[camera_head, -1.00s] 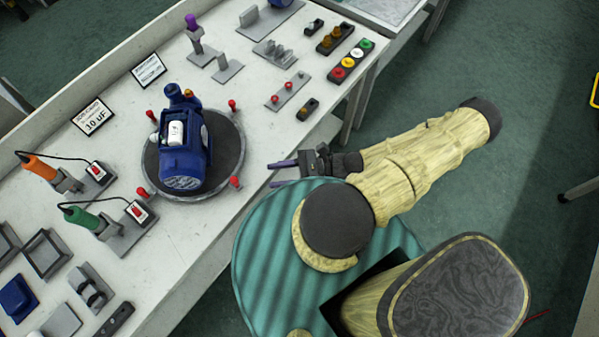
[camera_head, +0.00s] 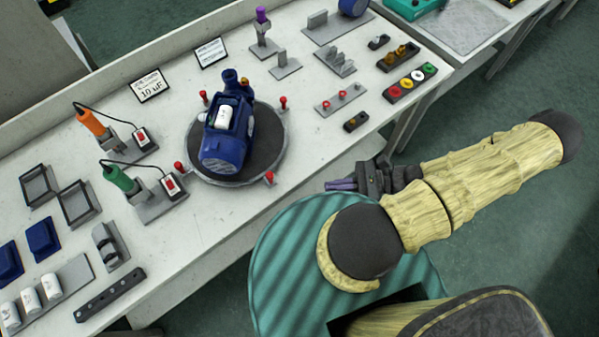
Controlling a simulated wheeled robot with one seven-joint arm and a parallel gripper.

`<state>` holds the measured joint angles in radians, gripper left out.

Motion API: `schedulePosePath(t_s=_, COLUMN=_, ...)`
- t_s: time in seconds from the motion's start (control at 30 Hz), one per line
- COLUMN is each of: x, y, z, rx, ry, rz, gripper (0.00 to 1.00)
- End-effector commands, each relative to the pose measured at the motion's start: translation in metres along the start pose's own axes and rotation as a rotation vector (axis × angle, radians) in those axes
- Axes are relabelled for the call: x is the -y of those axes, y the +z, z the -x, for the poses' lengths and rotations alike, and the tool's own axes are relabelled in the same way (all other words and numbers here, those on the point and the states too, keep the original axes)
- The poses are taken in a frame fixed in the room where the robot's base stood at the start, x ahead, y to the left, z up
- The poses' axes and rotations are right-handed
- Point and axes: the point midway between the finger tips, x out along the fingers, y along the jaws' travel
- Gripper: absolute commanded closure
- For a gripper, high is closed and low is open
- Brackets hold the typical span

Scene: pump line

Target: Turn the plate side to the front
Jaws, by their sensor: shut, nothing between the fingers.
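A blue pump (camera_head: 228,138) with a white cylinder on it lies on a round dark turntable (camera_head: 262,158) on the workbench. Its finned round end faces the front of the bench, and a blue port stands at its far end. Several red-knobbed pegs stand around the turntable's rim, one of them a front peg (camera_head: 269,177). Which side of the pump bears the plate, I cannot tell. My gripper (camera_head: 340,185) is shut and empty, in front of the bench edge, to the right of the turntable and apart from it.
An orange-handled tool (camera_head: 92,122) and a green-handled tool (camera_head: 118,178) stand in holders with red switches at left. Two label cards (camera_head: 150,86) stand behind. A coloured button strip (camera_head: 411,82) lies at right. White cylinders (camera_head: 30,300) and blue trays are front left.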

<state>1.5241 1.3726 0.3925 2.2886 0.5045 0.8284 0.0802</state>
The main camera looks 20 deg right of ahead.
Motion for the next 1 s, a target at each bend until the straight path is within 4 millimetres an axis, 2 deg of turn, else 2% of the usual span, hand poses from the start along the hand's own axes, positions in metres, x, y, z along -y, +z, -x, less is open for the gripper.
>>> schedulePosePath(t_s=0.27, x=-0.006, y=0.009, z=0.010, rx=-0.335, ry=0.390, rz=0.190, gripper=1.00)
schedulePosePath(t_s=0.47, x=0.007, y=0.027, z=0.018, rx=-0.553, ry=0.642, rz=0.391, gripper=1.00)
schedulePosePath(t_s=0.77, x=0.043, y=0.076, z=0.011, rx=-0.825, ry=0.949, rz=0.783, gripper=1.00)
schedulePosePath(t_s=1.0, x=0.070, y=0.133, z=-0.017, rx=-0.983, ry=1.115, rz=1.170, gripper=1.00)
